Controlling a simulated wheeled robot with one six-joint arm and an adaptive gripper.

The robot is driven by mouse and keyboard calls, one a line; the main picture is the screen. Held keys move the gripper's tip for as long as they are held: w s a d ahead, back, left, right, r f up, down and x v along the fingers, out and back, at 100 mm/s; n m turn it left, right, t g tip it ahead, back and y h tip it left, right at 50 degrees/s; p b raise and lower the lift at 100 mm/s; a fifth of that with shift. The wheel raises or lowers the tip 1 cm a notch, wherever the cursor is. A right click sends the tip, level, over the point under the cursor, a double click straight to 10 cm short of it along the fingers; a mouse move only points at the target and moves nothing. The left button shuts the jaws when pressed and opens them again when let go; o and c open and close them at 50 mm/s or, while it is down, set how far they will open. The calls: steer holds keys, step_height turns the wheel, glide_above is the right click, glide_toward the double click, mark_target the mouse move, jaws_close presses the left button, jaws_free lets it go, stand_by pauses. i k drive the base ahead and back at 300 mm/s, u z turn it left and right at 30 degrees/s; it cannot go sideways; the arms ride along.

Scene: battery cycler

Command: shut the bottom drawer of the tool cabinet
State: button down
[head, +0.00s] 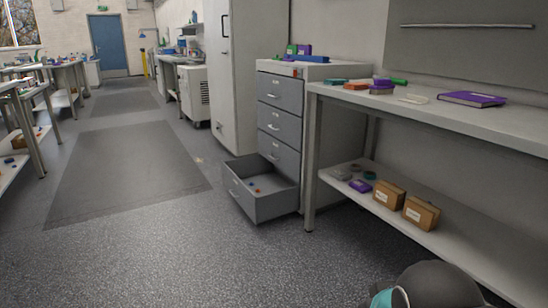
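The grey tool cabinet (292,70) stands at the middle right of the head view, beside the workbench. Its bottom drawer (262,207) is pulled well out toward the aisle, just above the floor. My gripper is not in view; only a rounded dark part of my arm with a teal band shows at the bottom right edge.
The workbench (445,112), with a lower shelf (428,236) bearing two cardboard boxes (420,213), is right of the cabinet. A tall white cabinet (232,85) stands behind it. The floor (190,260) in front and left of the drawer is clear.

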mark_target(279, 194)
steer(key=z, duration=0.1)
steer(key=i, duration=1.3)
steer(key=u, duration=0.35)
steer(key=i, duration=1.85)
steer(key=u, duration=0.15)
